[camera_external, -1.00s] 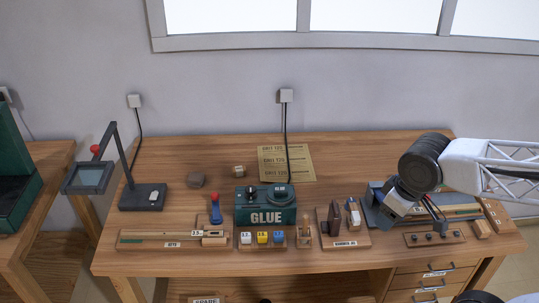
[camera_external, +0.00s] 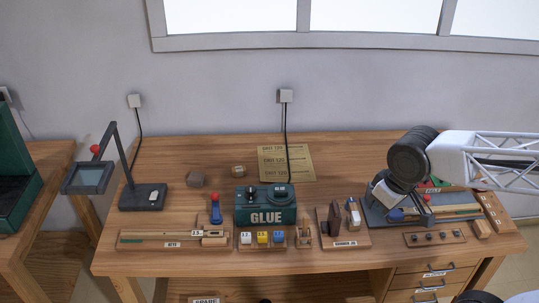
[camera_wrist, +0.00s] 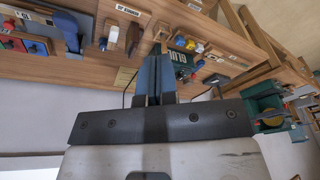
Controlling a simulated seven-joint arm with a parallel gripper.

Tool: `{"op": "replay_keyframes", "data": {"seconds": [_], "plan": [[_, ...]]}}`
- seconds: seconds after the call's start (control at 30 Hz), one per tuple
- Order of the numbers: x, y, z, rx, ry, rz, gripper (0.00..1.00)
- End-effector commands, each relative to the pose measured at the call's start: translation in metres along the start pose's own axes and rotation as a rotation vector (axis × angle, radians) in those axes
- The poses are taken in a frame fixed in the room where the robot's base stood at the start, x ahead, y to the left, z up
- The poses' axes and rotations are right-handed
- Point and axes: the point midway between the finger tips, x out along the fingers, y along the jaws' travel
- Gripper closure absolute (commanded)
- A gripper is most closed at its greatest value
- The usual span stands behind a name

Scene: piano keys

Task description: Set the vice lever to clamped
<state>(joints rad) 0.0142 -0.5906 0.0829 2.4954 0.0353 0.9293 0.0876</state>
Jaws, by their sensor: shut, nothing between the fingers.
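The vice (camera_external: 373,215) is a blue-grey fixture at the right end of the bench, with a wooden strip along it. A red knob (camera_external: 427,197), which looks like the end of its lever, stands right of my gripper, with a gap between them. A blue rounded part (camera_external: 397,214) shows just below my gripper. My gripper (camera_external: 384,198) is over the vice's left end; its fingertips are hard to make out there. In the wrist view my gripper (camera_wrist: 158,58) is shut and empty, and a dark blue part (camera_wrist: 68,27) shows to its left. The lever's exact setting is unclear.
Left of the vice are a wooden stand with blocks (camera_external: 343,239), the green glue box (camera_external: 265,218) and several coloured cubes (camera_external: 262,238). A small wooden panel with dark knobs (camera_external: 434,238) lies in front of the vice.

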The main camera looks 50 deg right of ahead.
Motion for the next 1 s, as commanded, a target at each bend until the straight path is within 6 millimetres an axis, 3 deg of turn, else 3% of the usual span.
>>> {"op": "replay_keyframes", "data": {"seconds": [0.57,1.0], "plan": [[0.021,-0.024,-0.101,0.422,-0.053,-0.124,1.00],[0.053,-0.037,-0.181,0.770,-0.115,-0.204,1.00]]}}
